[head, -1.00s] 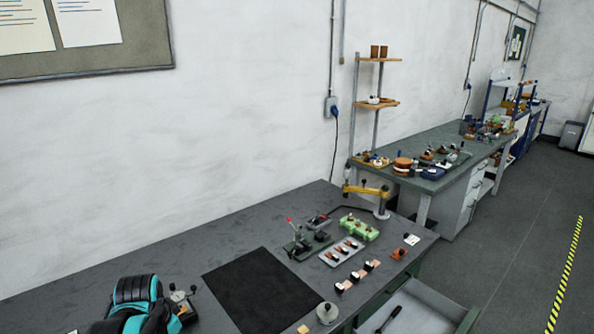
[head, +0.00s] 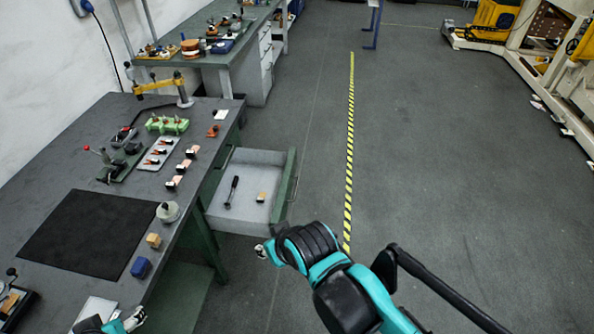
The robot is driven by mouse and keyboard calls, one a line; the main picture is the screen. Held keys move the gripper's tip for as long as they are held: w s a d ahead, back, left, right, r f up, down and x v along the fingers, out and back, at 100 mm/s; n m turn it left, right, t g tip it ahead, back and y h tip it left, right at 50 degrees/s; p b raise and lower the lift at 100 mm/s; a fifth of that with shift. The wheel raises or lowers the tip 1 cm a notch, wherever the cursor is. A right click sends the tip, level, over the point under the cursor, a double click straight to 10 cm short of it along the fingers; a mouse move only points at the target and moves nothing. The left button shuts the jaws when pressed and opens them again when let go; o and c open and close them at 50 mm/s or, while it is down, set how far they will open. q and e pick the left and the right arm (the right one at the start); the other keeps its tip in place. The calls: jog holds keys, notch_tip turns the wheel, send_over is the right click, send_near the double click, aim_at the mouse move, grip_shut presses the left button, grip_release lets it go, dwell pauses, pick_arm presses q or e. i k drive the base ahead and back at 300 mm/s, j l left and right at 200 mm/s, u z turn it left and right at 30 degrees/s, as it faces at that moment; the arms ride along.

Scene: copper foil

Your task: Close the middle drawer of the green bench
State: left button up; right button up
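The green bench has a dark grey top and green legs (head: 205,240). A drawer (head: 250,215) with a pale grey inside and a green front (head: 284,187) stands pulled out from its right side. Whether it is the middle one cannot be told; no other drawer shows. A black-handled tool and a small yellowish block lie inside. My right gripper (head: 262,251) is just in front of the drawer's near side, mostly hidden by its own black and teal wrist. My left gripper (head: 136,319) is low over the bench's near edge, partly cut off. Neither gripper's opening is clear.
Open floor lies right of the drawer, with a yellow-black stripe (head: 350,130).

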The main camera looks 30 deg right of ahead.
aim_at(272, 173)
jog(key=k+l+z, duration=0.1)
jog(key=z, duration=0.35)
jog(key=l+z, duration=0.25)
jog(key=z, duration=0.2)
jog(key=i+l, duration=0.15)
jog(key=i, duration=0.15)
jog(key=i+l+u, duration=0.1)
jog(key=i, duration=0.15)
